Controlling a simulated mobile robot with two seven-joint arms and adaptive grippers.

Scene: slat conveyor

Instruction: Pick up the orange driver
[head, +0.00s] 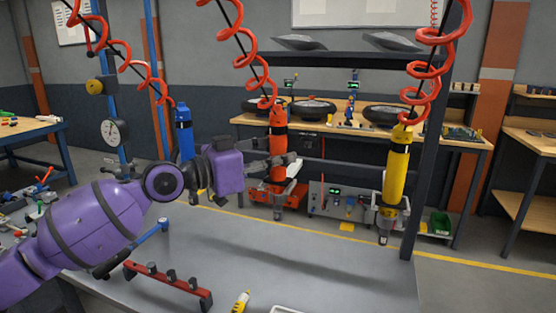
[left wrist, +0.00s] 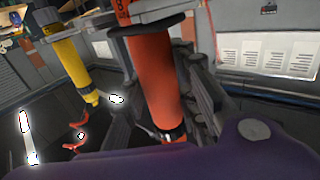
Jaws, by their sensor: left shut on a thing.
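The orange driver (head: 278,147) hangs upright from a red coiled hose over the far part of the grey bench. My left gripper (head: 275,162) reaches it from the left and is shut on its body. In the left wrist view the orange driver (left wrist: 158,85) stands between the two fingers of my left gripper (left wrist: 165,90), slightly tilted in that picture. Its lower end is partly hidden by my purple wrist there. My right gripper is not in view.
A yellow driver (head: 396,172) hangs to the right and a blue driver (head: 184,135) to the left, behind my arm. A red rack (head: 168,284) and a blue-handled tool (head: 140,245) lie on the bench (head: 330,270). The bench's middle is mostly clear.

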